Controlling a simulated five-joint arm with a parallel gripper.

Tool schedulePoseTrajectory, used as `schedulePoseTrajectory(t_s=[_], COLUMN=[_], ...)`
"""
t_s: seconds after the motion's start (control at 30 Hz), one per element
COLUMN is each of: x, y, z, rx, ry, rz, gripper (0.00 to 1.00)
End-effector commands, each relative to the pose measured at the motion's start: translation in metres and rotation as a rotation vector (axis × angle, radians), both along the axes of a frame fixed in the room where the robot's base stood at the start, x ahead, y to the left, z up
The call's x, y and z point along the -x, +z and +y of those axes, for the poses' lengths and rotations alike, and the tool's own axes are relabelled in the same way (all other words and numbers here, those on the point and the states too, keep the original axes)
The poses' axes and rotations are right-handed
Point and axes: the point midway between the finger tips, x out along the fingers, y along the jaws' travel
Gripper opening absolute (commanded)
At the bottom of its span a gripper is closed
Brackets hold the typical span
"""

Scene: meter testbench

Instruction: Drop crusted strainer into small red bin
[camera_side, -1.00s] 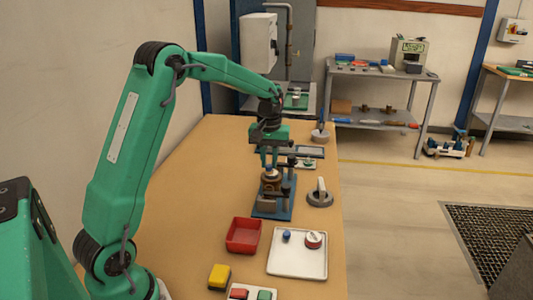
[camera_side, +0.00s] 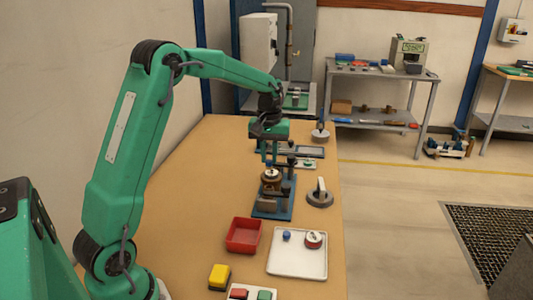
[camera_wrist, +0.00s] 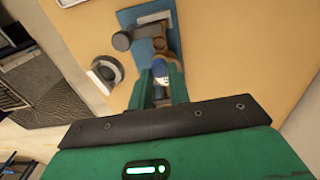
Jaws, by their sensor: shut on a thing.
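My gripper (camera_side: 268,158) is over the brass meter body (camera_side: 271,184) on the blue stand (camera_side: 272,212). In the wrist view, my gripper (camera_wrist: 162,72) is shut on a small piece with a blue end and a pale, speckled part, the strainer (camera_wrist: 161,74). The fingers hide its sides. In the side view it is too small and covered to make out, so I cannot tell its exact clearance from the body. The small red bin (camera_side: 243,236) stands on the bench, nearer the camera than the stand, and looks empty.
A grey ring with a handle (camera_side: 320,197) lies right of the stand. A yellow block (camera_side: 219,276) is in front. The bench's left side is clear.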

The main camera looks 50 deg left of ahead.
Motion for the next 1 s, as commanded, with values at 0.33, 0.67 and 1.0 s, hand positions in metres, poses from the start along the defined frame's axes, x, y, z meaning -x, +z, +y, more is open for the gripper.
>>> schedulePoseTrajectory(t_s=[0.33, 0.67, 1.0], x=[0.001, 0.022, 0.072], y=[0.0, -0.004, -0.016], z=[-0.001, -0.023, -0.064], rx=[0.0, 0.0, 0.0], ry=[0.0, -0.002, -0.003], rz=[0.0, 0.001, 0.0], gripper=[0.06, 0.06, 0.06])
